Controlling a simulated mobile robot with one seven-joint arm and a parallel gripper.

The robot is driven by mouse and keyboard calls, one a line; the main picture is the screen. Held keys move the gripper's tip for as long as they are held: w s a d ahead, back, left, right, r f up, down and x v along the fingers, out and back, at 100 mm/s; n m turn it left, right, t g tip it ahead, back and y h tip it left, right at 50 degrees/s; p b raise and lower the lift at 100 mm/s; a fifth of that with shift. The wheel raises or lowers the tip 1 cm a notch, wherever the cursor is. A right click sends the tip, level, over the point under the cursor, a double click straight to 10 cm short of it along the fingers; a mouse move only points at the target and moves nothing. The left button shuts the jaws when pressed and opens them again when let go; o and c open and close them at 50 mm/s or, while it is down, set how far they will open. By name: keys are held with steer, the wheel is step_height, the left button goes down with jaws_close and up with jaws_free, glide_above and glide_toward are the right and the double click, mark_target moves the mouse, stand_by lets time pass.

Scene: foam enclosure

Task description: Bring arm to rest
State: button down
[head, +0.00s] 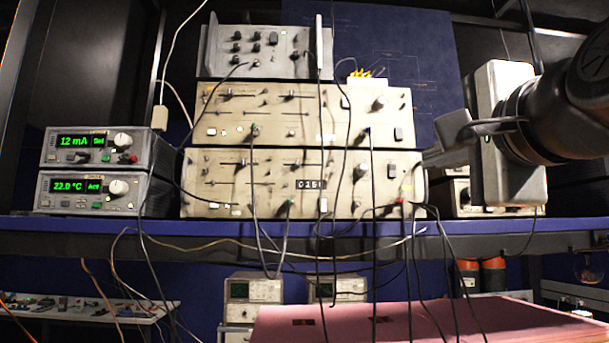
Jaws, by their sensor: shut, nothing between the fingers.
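My gripper (428,160) is at the right of the head view, with its fingers pointing left. It is shut and holds nothing. Its fingertips appear in front of the right end of the lower beige instrument (235,203); I cannot tell whether they touch it. My dark arm enters from the upper right, and the pale hand body hides part of the equipment behind it.
Beige instruments are stacked on a blue-edged shelf (90,226), with two green-display units, the upper one (80,161) at left. Loose cables hang over the shelf edge. Pink foam boards (280,325) lie below. A white bench (75,312) stands lower left.

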steer(key=w+a+f+n+g+y+p, duration=0.1)
steer(key=a+f+n+g+p, duration=0.2)
steer(key=f, duration=0.7)
steer(key=w+a+f+n+g+p, duration=0.1)
steer(key=a+f+n+g, duration=0.15)
steer(key=f+n, duration=0.45)
steer(key=s+f+n+g+p, duration=0.2)
steer(key=s+f+n+g, duration=0.2)
steer(key=f, duration=0.8)
steer(key=s+a+f+n+g+h+p, duration=0.1)
steer(key=s+f+n+g, duration=0.2)
steer(key=f, duration=0.9)
steer(key=s+n, duration=0.1)
steer(key=s, duration=0.2)
steer(key=shift+s+g+p, duration=0.2)
steer(key=shift+g+p, duration=0.15)
steer(key=shift+p, duration=0.05)
steer(key=shift+w+a+r, duration=0.1)
steer(key=shift+r, duration=0.05)
